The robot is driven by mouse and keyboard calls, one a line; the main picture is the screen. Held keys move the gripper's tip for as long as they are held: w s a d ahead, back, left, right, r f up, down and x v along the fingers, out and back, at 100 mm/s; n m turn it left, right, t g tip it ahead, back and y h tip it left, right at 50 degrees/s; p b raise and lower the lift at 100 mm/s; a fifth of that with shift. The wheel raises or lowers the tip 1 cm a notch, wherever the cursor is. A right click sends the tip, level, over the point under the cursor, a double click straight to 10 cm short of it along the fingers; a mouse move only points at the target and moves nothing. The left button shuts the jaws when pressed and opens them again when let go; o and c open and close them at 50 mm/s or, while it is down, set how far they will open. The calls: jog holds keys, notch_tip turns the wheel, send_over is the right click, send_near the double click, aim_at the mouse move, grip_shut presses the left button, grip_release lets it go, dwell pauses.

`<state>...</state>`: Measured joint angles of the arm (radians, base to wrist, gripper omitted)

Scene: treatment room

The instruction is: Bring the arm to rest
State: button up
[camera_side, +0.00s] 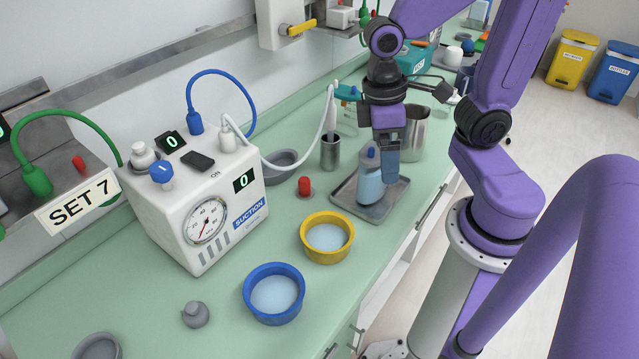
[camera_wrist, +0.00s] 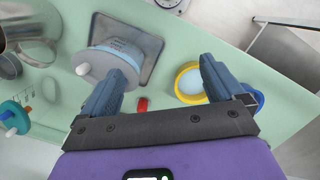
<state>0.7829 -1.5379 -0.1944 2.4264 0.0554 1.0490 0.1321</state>
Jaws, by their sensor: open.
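My gripper (camera_side: 388,158) is over the counter, pointing down beside a light blue bottle (camera_side: 369,188). The bottle stands upright on a metal tray (camera_side: 399,203), and a finger partly covers it in the side view. In the wrist view my gripper (camera_wrist: 167,66) has its two fingers wide apart with nothing between them. There the bottle (camera_wrist: 127,57), with its grey top and pale nozzle, is at the left finger's outer side; I cannot tell whether they touch. The tray (camera_wrist: 150,72) shows behind it.
A yellow bowl (camera_side: 327,255) and a blue bowl (camera_side: 274,318) stand in front of the suction unit (camera_side: 206,225).

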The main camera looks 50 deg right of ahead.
jog(key=s+n, duration=0.1)
jog(key=n, duration=0.1)
jog(key=s+a+n+t, duration=0.1)
jog(key=s+n, duration=0.1)
jog(key=s+a+n+y, duration=0.1)
jog(key=s, duration=0.1)
jog(key=shift+a+n+t, duration=0.2)
jog(key=shift+n+t, duration=0.1)
jog(key=shift+n, duration=0.1)
